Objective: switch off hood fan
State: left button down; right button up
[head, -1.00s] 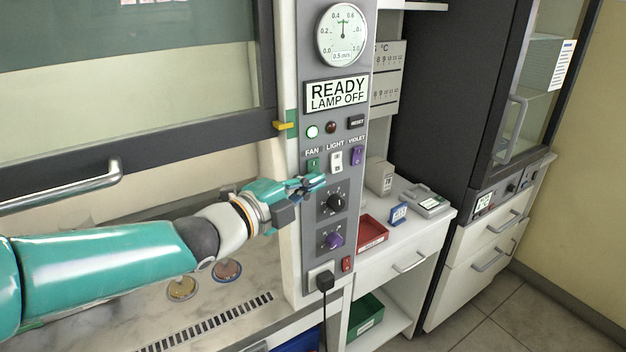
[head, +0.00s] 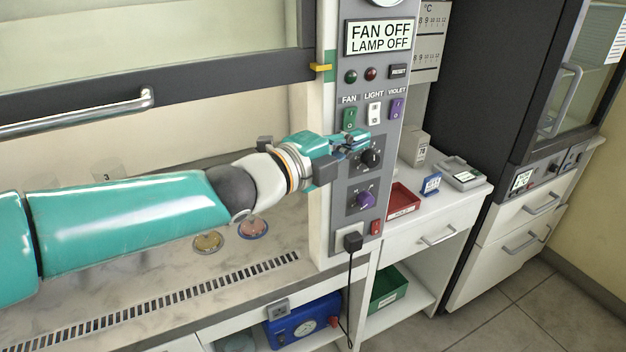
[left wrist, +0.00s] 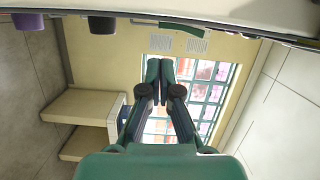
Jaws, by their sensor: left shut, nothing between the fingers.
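The hood's control panel (head: 336,180) has a green FAN rocker switch (head: 349,117), with a white LIGHT switch (head: 374,113) and a violet switch (head: 396,108) to its right. The display (head: 378,36) reads "FAN OFF, LAMP OFF". My left gripper (head: 362,139) is shut and empty, just below the FAN and LIGHT switches and above the black knob (head: 370,158). Whether it touches the panel I cannot tell. My right gripper is out of view.
The hood sash (head: 160,90) with its handle is at upper left. Dishes (head: 208,242) stand on the hood floor under my left arm. A purple knob (head: 365,199) and a plugged-in cord (head: 352,242) sit lower on the panel. A red tray (head: 403,203) lies to the right.

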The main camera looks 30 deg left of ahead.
pick_arm(q)
jog(key=d+v, duration=0.1)
jog(key=v, duration=0.9)
jog(key=shift+s+f+p, duration=0.3)
jog(key=shift+s+f, duration=0.1)
jog(key=shift+s, duration=0.1)
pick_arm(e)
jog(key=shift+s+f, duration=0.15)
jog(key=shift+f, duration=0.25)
pick_arm(q)
jog(key=shift+w, duration=0.1)
